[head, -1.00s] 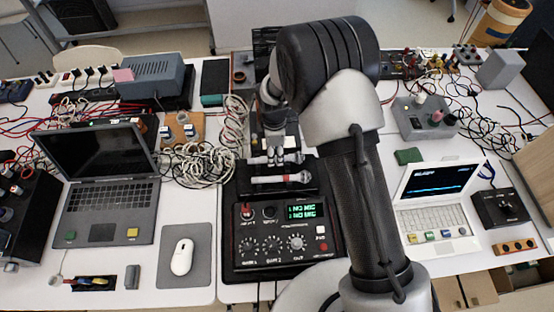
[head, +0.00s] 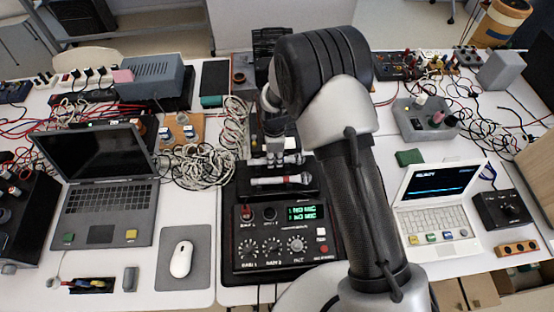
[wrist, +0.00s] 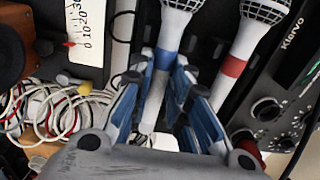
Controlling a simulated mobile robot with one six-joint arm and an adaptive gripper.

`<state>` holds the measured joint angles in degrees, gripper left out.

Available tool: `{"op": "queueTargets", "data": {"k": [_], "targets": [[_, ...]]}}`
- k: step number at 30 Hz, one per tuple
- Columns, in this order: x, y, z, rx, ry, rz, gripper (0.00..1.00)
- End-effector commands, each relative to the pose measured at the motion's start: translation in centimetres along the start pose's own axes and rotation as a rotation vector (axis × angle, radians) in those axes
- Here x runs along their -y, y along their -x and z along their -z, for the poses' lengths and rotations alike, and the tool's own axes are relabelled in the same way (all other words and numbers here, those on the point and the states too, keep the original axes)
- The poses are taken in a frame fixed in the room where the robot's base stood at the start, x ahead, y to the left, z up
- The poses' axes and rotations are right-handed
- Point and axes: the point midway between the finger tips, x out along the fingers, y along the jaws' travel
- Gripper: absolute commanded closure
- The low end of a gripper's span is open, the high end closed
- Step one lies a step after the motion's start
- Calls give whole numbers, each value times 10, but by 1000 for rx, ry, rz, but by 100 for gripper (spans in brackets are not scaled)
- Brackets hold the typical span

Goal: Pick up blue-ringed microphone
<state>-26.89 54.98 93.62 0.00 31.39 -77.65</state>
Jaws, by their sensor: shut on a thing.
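The blue-ringed microphone (wrist: 169,58) is white with a silver mesh head, and its blue ring shows between my fingers in the wrist view. My gripper (wrist: 166,76) is shut on its body just below the head. In the head view my gripper (head: 274,152) is low over the rack, and the blue-ringed microphone (head: 293,158) is partly hidden by it. I cannot tell whether the microphone is clear of its rack. The red-ringed microphone (wrist: 236,62) lies beside it, apart from my fingers; it also shows in the head view (head: 282,180).
A black mixer (head: 285,240) with knobs and a green display stands just in front of the rack. Coiled white cables (head: 200,165) lie to the left. A dark laptop (head: 103,185) and a white laptop (head: 437,200) stand on either side.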

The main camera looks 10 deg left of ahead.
Motion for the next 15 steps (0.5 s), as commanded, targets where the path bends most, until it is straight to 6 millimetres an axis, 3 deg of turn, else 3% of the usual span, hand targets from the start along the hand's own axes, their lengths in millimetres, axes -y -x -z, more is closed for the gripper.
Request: {"op": "queueTargets", "data": {"k": [15], "targets": [[-1, 5, 0, 0, 0, -2, 100]]}}
